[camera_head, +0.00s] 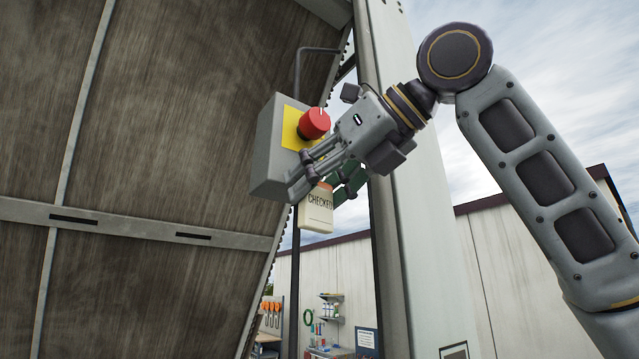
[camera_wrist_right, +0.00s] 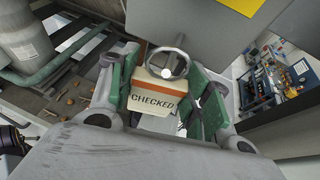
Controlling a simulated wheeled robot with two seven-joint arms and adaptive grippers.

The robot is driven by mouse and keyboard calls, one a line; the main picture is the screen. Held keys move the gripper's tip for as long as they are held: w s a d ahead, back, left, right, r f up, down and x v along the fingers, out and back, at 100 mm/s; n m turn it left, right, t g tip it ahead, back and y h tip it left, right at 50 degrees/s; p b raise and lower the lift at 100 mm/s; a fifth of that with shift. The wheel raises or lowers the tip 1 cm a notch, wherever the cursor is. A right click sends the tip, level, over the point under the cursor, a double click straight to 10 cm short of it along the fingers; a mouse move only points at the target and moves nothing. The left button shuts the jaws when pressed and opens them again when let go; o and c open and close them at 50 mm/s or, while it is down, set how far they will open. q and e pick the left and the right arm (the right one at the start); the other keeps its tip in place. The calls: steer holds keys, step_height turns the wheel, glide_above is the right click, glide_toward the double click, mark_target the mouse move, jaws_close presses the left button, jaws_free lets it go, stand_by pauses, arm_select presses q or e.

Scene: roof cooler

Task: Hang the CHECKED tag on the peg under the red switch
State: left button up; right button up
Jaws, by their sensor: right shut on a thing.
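The red switch (camera_head: 314,123) sits on a yellow plate (camera_head: 291,128) on the grey box (camera_head: 268,170). The CHECKED tag (camera_head: 316,212), cream with an orange band, is just below the box's lower right side in the head view. My right gripper (camera_head: 325,180) is shut on the tag; in the right wrist view the tag (camera_wrist_right: 160,103) lies between the green finger pads. There the tag's ring (camera_wrist_right: 155,64) surrounds the light round end of the peg (camera_wrist_right: 167,73) in the picture. I cannot tell whether the peg passes through the ring. My left gripper is out of view.
A pale post (camera_head: 395,180) stands close behind my right gripper. A large dark slatted panel (camera_head: 160,120) fills the left, with a metal rail (camera_head: 140,222) across it. A bent conduit (camera_head: 297,70) rises above the box. Open air lies below the tag.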

steer(key=shift+w+f, duration=0.1)
steer(key=shift+f, duration=0.15)
stand_by(0.4)
steer(key=o, duration=1.1)
steer(key=shift+w+a, duration=0.15)
steer(key=shift+a, duration=0.05)
steer(key=shift+d+r, duration=0.1)
steer(key=shift+d, duration=0.1)
steer(key=v, duration=1.1)
steer(key=shift+s+d+r, duration=0.2)
steer(key=shift+s+r, duration=0.05)
stand_by(0.9)
